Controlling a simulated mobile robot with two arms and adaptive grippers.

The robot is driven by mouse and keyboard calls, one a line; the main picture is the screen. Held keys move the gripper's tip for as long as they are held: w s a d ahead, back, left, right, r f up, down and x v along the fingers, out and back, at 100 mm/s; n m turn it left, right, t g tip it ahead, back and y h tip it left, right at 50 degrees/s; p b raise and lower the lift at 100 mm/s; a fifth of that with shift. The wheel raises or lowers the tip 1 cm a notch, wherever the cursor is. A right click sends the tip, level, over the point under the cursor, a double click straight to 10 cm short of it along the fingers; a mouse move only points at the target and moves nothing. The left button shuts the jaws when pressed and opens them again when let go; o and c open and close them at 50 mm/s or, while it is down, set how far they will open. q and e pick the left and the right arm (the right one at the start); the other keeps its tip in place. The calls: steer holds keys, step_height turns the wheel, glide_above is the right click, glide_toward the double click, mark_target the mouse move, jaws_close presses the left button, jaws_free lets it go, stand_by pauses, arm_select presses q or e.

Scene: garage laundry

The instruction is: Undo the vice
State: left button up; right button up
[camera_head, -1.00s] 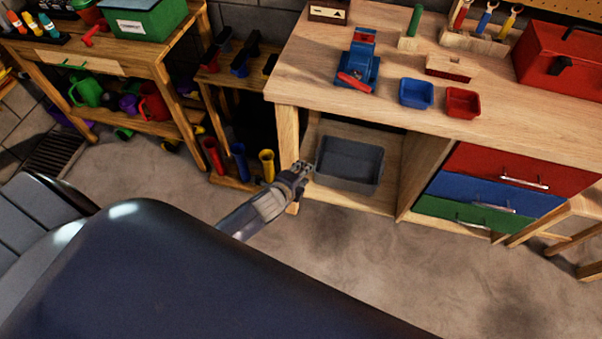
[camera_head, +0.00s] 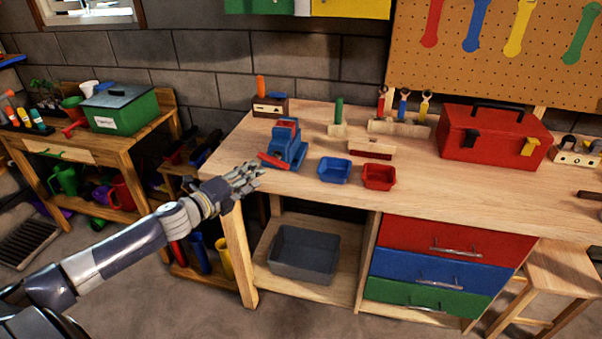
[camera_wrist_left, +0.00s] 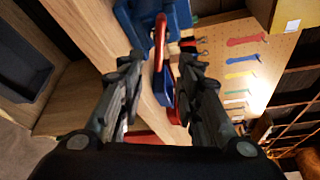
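The blue vice (camera_head: 289,148) stands on the left part of the wooden workbench top. Its red handle (camera_head: 274,161) sticks out at the vice's front left. My left gripper (camera_head: 256,176) is just left of and in front of the handle, at the bench's left front edge. In the left wrist view the gripper (camera_wrist_left: 155,90) has its fingers apart, with the red handle (camera_wrist_left: 160,40) ahead of them and the blue vice (camera_wrist_left: 130,25) beyond. Nothing is held between the fingers. How far the vice jaws are apart is too small to tell. My right gripper is not in view.
A blue tray (camera_head: 334,171) and a red tray (camera_head: 378,177) lie right of the vice. A brush (camera_head: 371,149) lies behind them. A red toolbox (camera_head: 487,137) stands farther right. A grey bin (camera_head: 303,256) sits on the shelf below. The bench front edge is close to my gripper.

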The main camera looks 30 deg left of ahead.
mark_target(271, 163)
arm_select(q)
steer(key=w, duration=0.3)
steer(key=w+p, duration=0.1)
steer(key=w, duration=0.2)
steer(key=w+f+p, duration=0.1)
steer(key=w, duration=0.2)
steer(key=shift+w+d+f, duration=0.1)
steer(key=shift+w+d, duration=0.15)
steer(key=shift+w, duration=0.3)
steer(key=shift+w+d+f, duration=0.1)
steer(key=shift+w, duration=0.2)
steer(key=c, duration=0.7)
jaws_close()
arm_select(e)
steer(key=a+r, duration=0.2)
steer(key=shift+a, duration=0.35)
